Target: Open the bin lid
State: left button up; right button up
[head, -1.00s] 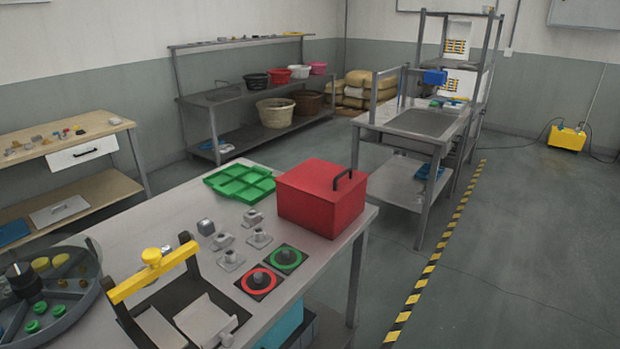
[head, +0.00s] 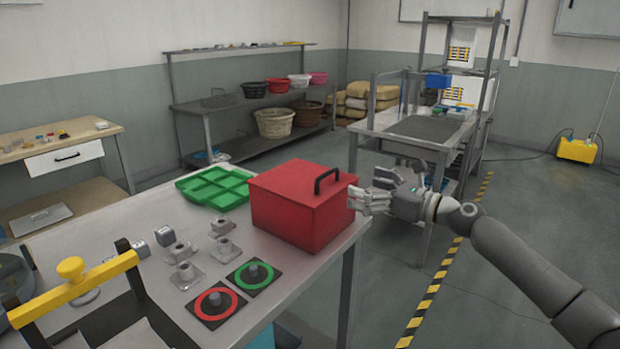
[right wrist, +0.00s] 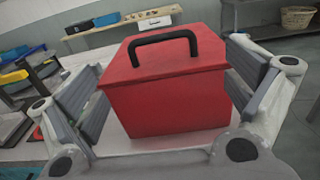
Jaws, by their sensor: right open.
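The red bin (head: 295,215) stands on the grey metal table near its right edge. Its red lid (head: 300,182) is shut and carries a black handle (head: 327,180) on top. My right gripper (head: 358,198) is open, just right of the bin in the head view. In the right wrist view the bin (right wrist: 165,105) sits ahead between the spread fingers, with the lid's handle (right wrist: 165,45) above. I cannot see any contact between the fingers and the bin. My left gripper is not in view.
A green divided tray (head: 215,188) lies left of the bin. Several small metal parts (head: 183,252) and two dark plates with a red ring (head: 214,304) and a green ring (head: 254,276) lie in front. A yellow-barred frame (head: 75,285) stands at the front left.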

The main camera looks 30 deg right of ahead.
aim_at(327, 174)
jog(key=p+x, duration=0.2)
jog(key=x, duration=0.7)
jog(key=shift+w+a+r, duration=0.1)
jog(key=shift+w+a, duration=0.05)
jog(key=shift+w, duration=0.1)
jog(key=shift+w+a+p, duration=0.25)
jog(key=shift+w+p, duration=0.05)
jog(key=shift+w, duration=0.2)
jog(key=c, duration=1.1)
jog(key=shift+c, duration=0.3)
